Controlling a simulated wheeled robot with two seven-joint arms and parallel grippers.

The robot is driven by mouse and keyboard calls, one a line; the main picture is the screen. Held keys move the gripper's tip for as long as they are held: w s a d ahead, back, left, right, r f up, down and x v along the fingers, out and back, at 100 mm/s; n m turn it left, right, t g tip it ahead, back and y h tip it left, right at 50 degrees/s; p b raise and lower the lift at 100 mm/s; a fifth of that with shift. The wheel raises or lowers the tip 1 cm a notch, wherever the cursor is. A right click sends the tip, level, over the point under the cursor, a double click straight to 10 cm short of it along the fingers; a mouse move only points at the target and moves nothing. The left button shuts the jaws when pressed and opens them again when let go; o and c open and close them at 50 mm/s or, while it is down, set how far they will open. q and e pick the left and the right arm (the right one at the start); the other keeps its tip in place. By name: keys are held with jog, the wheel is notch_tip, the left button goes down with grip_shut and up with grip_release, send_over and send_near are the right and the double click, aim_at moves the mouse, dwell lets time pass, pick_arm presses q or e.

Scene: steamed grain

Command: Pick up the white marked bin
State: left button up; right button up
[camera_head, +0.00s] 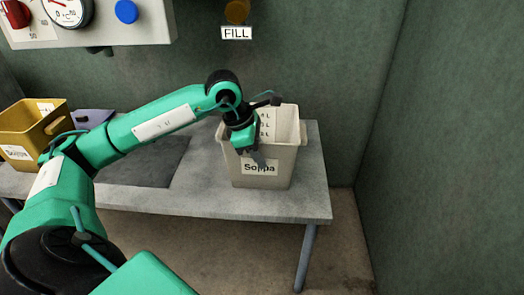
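The white bin (278,177) stands upright on the grey table near its right end. A white label reading "Soppa" is on its front, and volume marks show on its inner back wall. My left gripper (257,159) reaches down at the bin's front rim, left of the middle, overlapping the front wall just above the label. The gripper is dark and small here. I cannot tell whether its fingers are apart or closed on the rim. The gripper and wrist hide part of the bin's left rim and opening. My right gripper is not in view.
A yellow labelled bin (22,133) stands at the table's left end, beside a greyish-purple object (92,117). A dark flat mat (145,165) lies in the middle. A control panel (130,32) and a nozzle (237,11) marked "FILL" are above. Green walls stand behind and right.

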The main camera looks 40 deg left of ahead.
pick_arm(q)
grip_shut()
dwell(1.4)
